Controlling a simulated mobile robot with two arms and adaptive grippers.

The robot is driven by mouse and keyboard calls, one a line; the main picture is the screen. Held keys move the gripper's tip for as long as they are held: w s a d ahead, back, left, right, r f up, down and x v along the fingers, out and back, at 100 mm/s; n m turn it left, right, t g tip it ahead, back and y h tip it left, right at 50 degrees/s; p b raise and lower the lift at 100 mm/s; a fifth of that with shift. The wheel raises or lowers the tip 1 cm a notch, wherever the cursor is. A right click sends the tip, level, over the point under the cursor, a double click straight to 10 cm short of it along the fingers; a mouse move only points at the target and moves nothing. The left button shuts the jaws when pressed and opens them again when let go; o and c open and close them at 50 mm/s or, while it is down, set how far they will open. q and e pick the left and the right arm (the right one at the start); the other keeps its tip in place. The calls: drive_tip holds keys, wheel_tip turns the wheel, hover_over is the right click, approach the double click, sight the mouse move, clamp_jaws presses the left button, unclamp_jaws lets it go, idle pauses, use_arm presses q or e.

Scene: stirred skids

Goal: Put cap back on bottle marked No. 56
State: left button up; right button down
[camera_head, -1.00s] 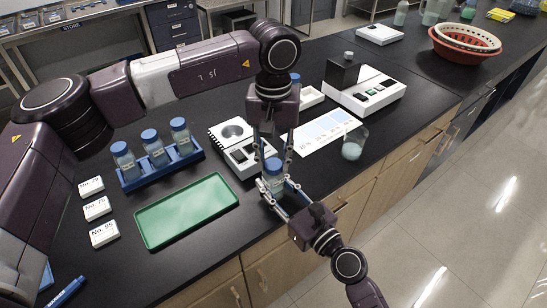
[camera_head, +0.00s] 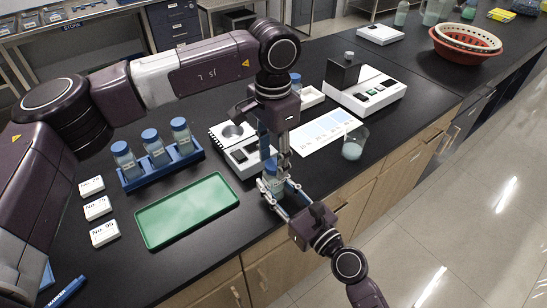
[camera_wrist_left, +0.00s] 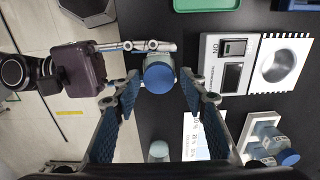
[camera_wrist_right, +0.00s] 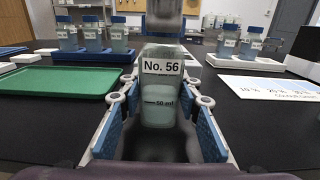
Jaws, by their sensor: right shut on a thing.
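The bottle marked No. 56 (camera_wrist_right: 162,85) stands upright in my right gripper (camera_wrist_right: 163,110), which is shut on its body; the bottle also shows in the head view (camera_head: 273,183). The blue cap (camera_wrist_left: 159,77) sits over the bottle's mouth; how tightly it sits cannot be seen. My left gripper (camera_head: 276,152) points down over the bottle. In the left wrist view its fingers (camera_wrist_left: 160,90) are apart on either side of the cap, with gaps between. In the right wrist view a grey left finger hides the cap.
A blue rack (camera_head: 165,173) with several blue-capped bottles and an empty green tray (camera_head: 187,210) are left of the bottle. A white device (camera_head: 240,158) stands close behind. The bench edge is near.

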use_arm(q)
drive_tip(key=shift+o, duration=0.2)
drive_tip(key=shift+r, duration=0.1)
drive_tip(key=shift+s+r, duration=0.1)
drive_tip(key=shift+r, duration=2.05)
drive_tip(key=shift+c, duration=0.4)
